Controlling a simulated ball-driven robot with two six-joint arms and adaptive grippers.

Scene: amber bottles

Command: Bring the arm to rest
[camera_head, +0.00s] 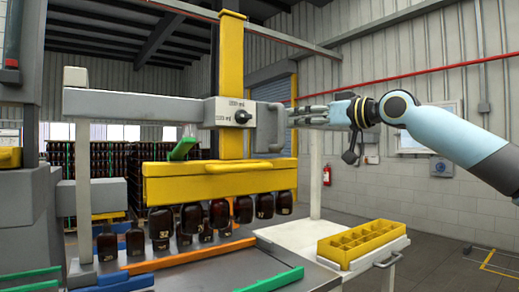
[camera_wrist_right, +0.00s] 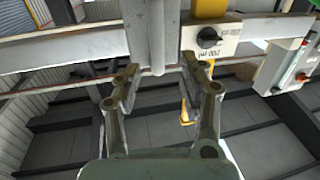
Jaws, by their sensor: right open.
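My right arm (camera_head: 445,130) comes in from the right in the head view, light blue and raised. Its gripper (camera_head: 296,116) points left, with its fingertips close to the grey upright handle (camera_head: 272,128) of the bottle machine. In the right wrist view the gripper (camera_wrist_right: 160,75) has its two fingers apart with nothing held between them. The handle (camera_wrist_right: 157,35) shows beyond and between the fingertips; I cannot tell whether they touch it. My left gripper is not in view.
A yellow lifting head (camera_head: 215,184) hangs over several amber bottles (camera_head: 219,215). A control box with a black knob (camera_head: 242,117) is left of the handle. A yellow divided crate (camera_head: 362,242) stands on a white cart at the lower right. Open floor lies right of it.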

